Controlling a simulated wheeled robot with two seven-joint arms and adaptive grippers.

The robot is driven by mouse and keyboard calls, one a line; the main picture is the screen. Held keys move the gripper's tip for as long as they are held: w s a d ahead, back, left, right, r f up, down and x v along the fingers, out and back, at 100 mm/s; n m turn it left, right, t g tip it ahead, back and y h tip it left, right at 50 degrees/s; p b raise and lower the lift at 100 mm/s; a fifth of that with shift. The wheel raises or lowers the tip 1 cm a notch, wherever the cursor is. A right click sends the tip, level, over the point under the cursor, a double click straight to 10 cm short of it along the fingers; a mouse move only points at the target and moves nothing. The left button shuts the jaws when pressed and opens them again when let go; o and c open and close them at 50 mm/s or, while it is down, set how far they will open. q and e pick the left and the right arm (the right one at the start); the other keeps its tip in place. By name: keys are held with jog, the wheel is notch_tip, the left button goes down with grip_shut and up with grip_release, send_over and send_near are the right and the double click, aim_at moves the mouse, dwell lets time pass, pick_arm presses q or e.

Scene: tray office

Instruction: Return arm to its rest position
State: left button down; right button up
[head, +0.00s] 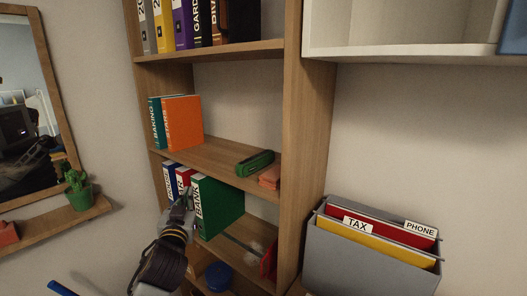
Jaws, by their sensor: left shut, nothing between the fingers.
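My left arm comes in from the bottom, and my left gripper (187,199) is in front of the lower bookshelf row. It is shut, with nothing held. Its tips are beside the green BANK binder (221,203) and overlap it and the red binder (184,177) in the picture. I cannot tell whether they touch. A blue binder (169,172) stands to the left of the red one. The gripper hides the lower parts of these binders. My right gripper is not in view.
The wooden shelf (215,155) above holds a teal BAKING binder (155,124), an orange binder (184,123) and a green item (255,163). A grey file box (365,255) stands at the right. A cactus pot (79,195) is on the left ledge. Space left of the arm looks mostly free.

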pick_arm(q)
jog(key=s+a+f+g, duration=0.1)
jog(key=s+f+g, duration=0.4)
jog(key=f, duration=0.6)
jog(key=s+a+f+g, duration=0.1)
jog(key=s+f+g, duration=0.3)
jog(key=s+f, duration=0.5)
jog(key=s+d+f+m+g+h, duration=0.2)
jog(key=s+f+g, duration=0.5)
jog(key=s+f, duration=0.8)
jog(key=s+f+g, duration=0.1)
jog(key=s+f, duration=0.1)
jog(key=f, duration=1.4)
jog(key=s+f, duration=0.2)
jog(key=f, duration=1.4)
jog(key=s+a+f, duration=0.2)
jog(key=s+f, duration=0.7)
jog(key=s, duration=0.2)
jog(key=s+a+f+g, duration=0.1)
jog(key=s+a+f, duration=0.1)
jog(key=s+f, duration=0.8)
jog(key=shift+s+f, duration=0.25)
jog(key=shift+s, duration=0.25)
